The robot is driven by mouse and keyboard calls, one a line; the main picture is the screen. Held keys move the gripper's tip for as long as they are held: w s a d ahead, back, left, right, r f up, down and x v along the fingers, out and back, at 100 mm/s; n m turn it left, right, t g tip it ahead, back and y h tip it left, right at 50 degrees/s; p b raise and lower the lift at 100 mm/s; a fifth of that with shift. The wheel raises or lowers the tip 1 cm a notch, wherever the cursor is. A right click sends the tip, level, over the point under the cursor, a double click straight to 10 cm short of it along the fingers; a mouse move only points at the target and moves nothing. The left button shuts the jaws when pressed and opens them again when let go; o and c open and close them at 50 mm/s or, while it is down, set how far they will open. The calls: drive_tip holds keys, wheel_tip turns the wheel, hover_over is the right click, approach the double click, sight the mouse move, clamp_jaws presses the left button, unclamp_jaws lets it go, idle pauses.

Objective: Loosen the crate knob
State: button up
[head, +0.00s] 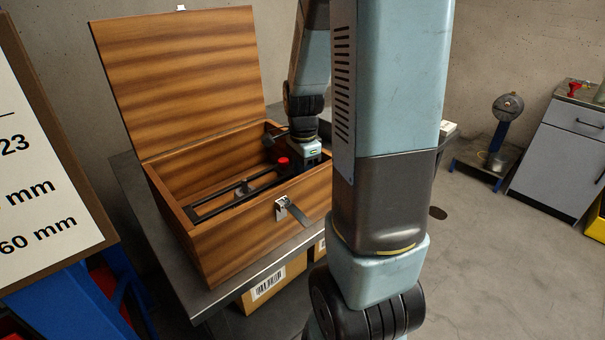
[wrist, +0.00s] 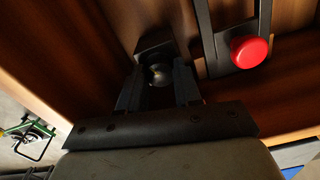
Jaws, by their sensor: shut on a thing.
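The wooden crate (head: 222,242) stands on a dark table with its lid (head: 180,80) swung up and open. In the wrist view my gripper (wrist: 159,80) is inside the crate, its two dark fingers shut around a small dark knob (wrist: 158,72) on a dark block. The fingers cover the sides of the knob. In the head view my gripper's fingertips are hidden behind the crate's front wall and the wrist. A red knob (wrist: 249,51) on a dark slotted bar is to the right of my gripper; it also shows in the head view (head: 283,162).
The dark slotted frame (head: 237,197) lies along the crate's inside. A metal latch (head: 283,207) hangs on the front wall. The raised lid stands behind. A signboard (head: 35,170) is at the left, and a grey cabinet (head: 560,150) is far right.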

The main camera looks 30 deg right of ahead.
drive_tip(key=n, duration=0.5)
drive_tip(key=shift+w+n, duration=0.1)
drive_tip(key=shift+n, duration=0.2)
drive_tip(key=n, duration=1.1)
drive_tip(key=shift+r+n, duration=0.1)
drive_tip(key=shift+n, duration=0.3)
drive_tip(key=n, duration=0.6)
drive_tip(key=o, duration=1)
drive_tip(key=shift+o, duration=0.2)
